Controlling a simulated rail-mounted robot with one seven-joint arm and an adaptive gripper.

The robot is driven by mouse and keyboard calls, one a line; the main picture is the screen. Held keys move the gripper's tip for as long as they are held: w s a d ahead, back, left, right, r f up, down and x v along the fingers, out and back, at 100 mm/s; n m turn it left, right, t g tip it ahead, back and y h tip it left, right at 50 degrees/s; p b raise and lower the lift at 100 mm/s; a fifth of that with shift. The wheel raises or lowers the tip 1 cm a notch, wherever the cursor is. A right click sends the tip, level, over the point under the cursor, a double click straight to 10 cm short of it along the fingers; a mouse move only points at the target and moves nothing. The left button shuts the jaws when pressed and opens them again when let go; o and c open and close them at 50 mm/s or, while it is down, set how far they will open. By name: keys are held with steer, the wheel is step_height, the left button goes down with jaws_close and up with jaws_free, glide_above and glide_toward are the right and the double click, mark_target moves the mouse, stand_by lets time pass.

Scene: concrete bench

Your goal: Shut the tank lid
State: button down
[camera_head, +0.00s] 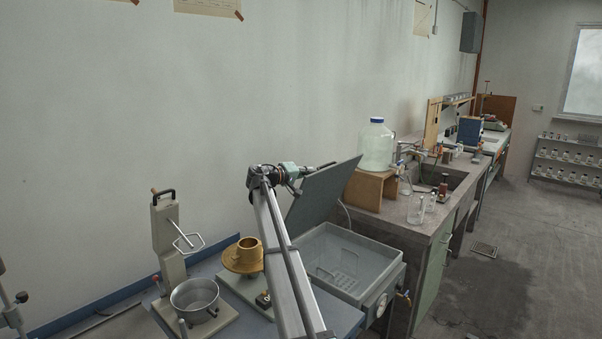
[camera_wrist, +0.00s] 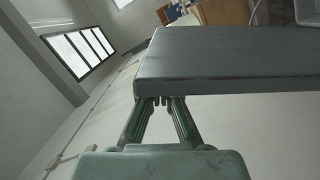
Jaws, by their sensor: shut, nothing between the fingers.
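The tank (camera_head: 385,281) is a grey box with clear inner walls on the bench. Its grey lid (camera_head: 318,196) stands open, tilted up from the tank's back left side. My gripper (camera_head: 332,165) is shut and empty at the lid's upper edge, on the wall side. In the wrist view the lid (camera_wrist: 235,72) is a thick slab across the top right. My closed fingers (camera_wrist: 164,100) point at its near edge; their tips meet the edge in the picture, and I cannot tell whether they touch.
A large glass bottle (camera_head: 376,147) stands on a wooden stand (camera_head: 369,188) just right of the lid. A steel pot (camera_head: 196,298) and a brass piece (camera_head: 243,256) stand left of my arm. The wall runs close behind. The tank's top opening is clear.

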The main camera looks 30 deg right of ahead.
steer(key=s+d+f+m+t+y+b, duration=0.1)
steer(key=s+d+f+m+b, duration=0.2)
steer(key=s+f+b, duration=0.6)
steer(key=s+d+f+m+t+b, duration=0.1)
steer(key=s+d+f+m+b, duration=0.3)
steer(key=s+f+b, duration=0.6)
steer(key=shift+s+f+y, duration=0.4)
steer(key=shift+s+f, duration=1.8)
steer(key=shift+f, duration=1.8)
steer(key=shift+r, duration=0.15)
